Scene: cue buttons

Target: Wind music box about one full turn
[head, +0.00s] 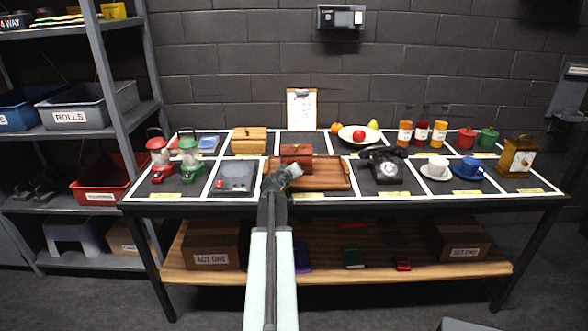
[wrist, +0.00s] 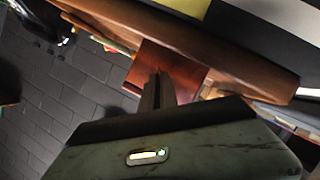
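A small red-brown wooden box (head: 296,155), which looks like the music box, sits at the back of a wooden tray (head: 325,177) on the table. In the wrist view the red-brown box (wrist: 150,66) lies just beyond my fingertips, seen tilted. My gripper (head: 291,169) reaches over the left part of the tray, in front of the box. In the wrist view my gripper (wrist: 158,78) shows narrow dark fingers close together, overlapping the box in the picture. I cannot tell whether they touch it or hold anything. No winding key can be made out.
A grey scale (head: 234,178) and a light wooden box (head: 249,141) stand to the left. A black telephone (head: 385,167) and a fruit plate (head: 359,135) stand to the right. Lanterns, bottles and cups fill other table squares.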

